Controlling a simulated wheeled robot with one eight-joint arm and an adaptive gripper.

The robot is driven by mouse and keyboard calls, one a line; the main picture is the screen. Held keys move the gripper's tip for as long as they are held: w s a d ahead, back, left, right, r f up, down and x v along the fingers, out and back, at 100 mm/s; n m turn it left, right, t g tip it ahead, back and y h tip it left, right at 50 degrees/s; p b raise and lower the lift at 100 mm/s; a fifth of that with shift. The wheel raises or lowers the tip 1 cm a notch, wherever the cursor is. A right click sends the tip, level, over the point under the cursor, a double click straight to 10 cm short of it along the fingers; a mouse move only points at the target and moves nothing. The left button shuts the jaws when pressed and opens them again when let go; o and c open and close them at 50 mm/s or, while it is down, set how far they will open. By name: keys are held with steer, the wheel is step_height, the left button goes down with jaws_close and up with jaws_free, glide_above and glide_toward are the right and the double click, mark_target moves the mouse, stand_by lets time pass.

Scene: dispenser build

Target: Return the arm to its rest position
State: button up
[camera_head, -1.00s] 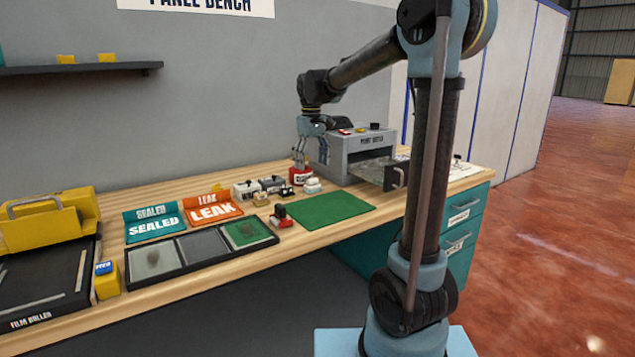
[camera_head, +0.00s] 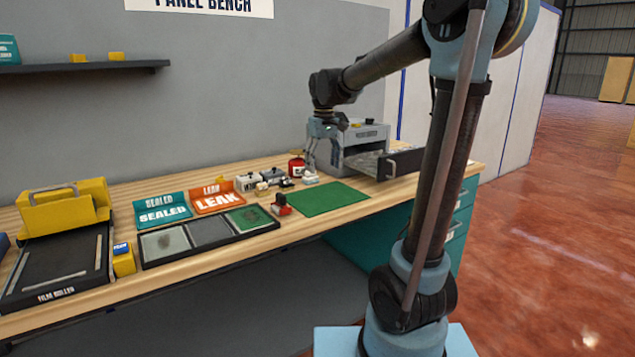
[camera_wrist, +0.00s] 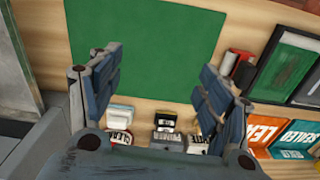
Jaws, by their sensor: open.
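My gripper (camera_head: 311,172) is in front of the grey printer-like machine, above the back of the wooden bench. In the wrist view my gripper (camera_wrist: 160,75) has its two fingers spread apart with nothing between them. The green mat (camera_wrist: 145,45) lies below and beyond the fingers in that view. In the head view the green mat (camera_head: 320,198) is in front of my gripper.
The grey machine (camera_head: 365,138) has its drawer (camera_head: 400,162) pulled out to the right. A three-part tray (camera_head: 208,233), sign stands (camera_head: 162,211) and a film roller (camera_head: 60,265) fill the left.

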steer(key=s+d+f+m+t, duration=0.1)
steer(key=s+d+f+m, duration=0.35)
steer(key=s+d, duration=0.85)
steer(key=s+d+f+m+t, duration=0.1)
steer(key=s+d+f, duration=0.3)
steer(key=s+f, duration=1)
steer(key=shift+s, duration=0.2)
